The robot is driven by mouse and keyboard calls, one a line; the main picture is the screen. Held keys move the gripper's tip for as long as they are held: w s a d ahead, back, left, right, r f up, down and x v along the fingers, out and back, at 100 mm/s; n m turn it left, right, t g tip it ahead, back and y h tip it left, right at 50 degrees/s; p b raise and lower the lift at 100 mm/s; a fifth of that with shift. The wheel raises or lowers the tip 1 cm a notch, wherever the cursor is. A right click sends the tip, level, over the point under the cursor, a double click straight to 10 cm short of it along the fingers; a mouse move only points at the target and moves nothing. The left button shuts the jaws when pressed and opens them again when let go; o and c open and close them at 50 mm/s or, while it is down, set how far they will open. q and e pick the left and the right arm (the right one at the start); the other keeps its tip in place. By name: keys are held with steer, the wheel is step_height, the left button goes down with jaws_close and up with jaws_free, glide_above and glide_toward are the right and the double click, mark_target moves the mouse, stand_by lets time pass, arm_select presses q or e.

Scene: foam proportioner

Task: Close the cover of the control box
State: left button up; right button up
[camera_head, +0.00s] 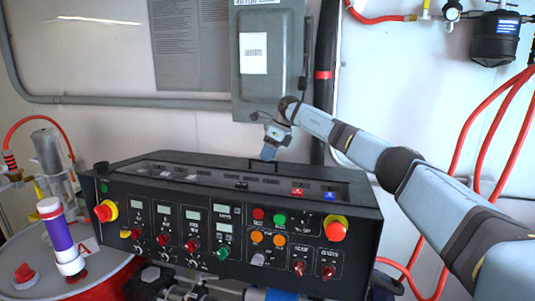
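The black control box (365,200) stands across the middle of the view. Its front panel carries buttons, knobs and small displays. Its top has a recessed strip with labels, and a small black handle (258,165) stands up at the strip's back edge. I cannot tell from this view how the cover sits. My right arm reaches in from the right, and my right gripper (268,150) points down just above and behind the handle. I cannot tell whether they touch, or whether the fingers are open. My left gripper is not in view.
A grey-green wall cabinet (290,75) with a shut door hangs behind the box, beside a dark vertical pipe (325,60). Red hoses (490,125) hang at the right. A red drum with a purple-and-white cylinder (58,238) stands at the lower left.

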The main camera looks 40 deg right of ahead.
steer(key=shift+w+a+f, duration=0.1)
steer(key=shift+a+f, duration=0.05)
steer(key=shift+f, duration=0.25)
steer(key=shift+c, duration=0.2)
jaws_close()
steer(key=s+a+r+b, duration=0.1)
steer(key=s+a+r, duration=0.1)
steer(key=s+a, duration=0.8)
steer(key=shift+s+a+r+b, duration=0.25)
steer(key=shift+a+r+b, duration=0.1)
steer(key=shift+a, duration=0.85)
